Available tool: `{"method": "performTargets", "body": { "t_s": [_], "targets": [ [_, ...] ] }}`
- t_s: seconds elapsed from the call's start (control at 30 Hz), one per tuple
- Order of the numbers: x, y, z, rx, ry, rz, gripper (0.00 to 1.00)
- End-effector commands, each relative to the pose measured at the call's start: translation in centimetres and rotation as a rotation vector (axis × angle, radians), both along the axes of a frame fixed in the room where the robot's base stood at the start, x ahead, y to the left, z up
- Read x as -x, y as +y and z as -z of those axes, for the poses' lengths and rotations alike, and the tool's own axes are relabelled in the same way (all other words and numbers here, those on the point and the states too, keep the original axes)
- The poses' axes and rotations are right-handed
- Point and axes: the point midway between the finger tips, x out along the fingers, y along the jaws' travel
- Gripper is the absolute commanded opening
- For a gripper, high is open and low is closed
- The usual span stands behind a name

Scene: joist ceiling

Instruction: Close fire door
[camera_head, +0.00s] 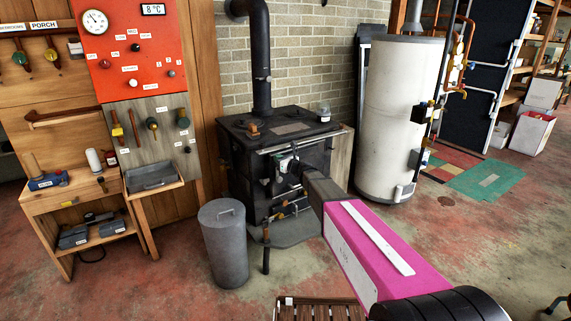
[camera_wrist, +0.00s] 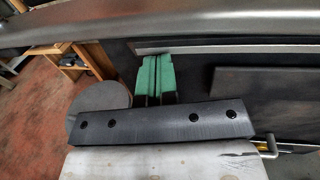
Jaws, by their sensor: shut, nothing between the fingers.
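The black stove (camera_head: 245,165) stands against the brick wall in the head view. Its front, where the fire door would be, is largely covered by my arm and gripper. I cannot tell how far the door stands open. My gripper (camera_head: 284,161) is at the upper stove front, just below the front rail (camera_head: 300,142). In the wrist view, its green fingers (camera_wrist: 153,70) are together and empty, close to the dark stove front (camera_wrist: 265,95). I cannot tell whether they touch it. A brass and steel handle-like part (camera_wrist: 267,145) shows at the lower right.
A grey lidded bin (camera_head: 223,245) stands on the floor at the stove's front left. A wooden bench (camera_head: 75,195) and tool boards are at the left. A white tank (camera_head: 395,115) stands to the right. A slatted wooden thing (camera_head: 320,310) lies low in front.

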Motion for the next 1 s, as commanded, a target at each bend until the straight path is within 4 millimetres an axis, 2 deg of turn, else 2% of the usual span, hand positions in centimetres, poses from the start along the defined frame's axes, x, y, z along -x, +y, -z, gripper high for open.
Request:
{"method": "performTargets", "body": {
  "t_s": [0.03, 0.07, 0.53, 0.73, 1.0],
  "targets": [
    [-1.3, 0.9, 0.1, 0.0, 0.0, -0.001, 0.0],
    [-1.7, 1.3, 0.1, 0.0, 0.0, -0.001, 0.0],
    [-0.1, 0.2, 0.0, -0.001, 0.001, 0.001, 0.0],
    [2.0, -1.6, -0.1, -0.001, 0.001, 0.0, 0.0],
    [6.9, -4.8, 0.0, 0.0, 0.001, 0.001, 0.0]
  ]
}}
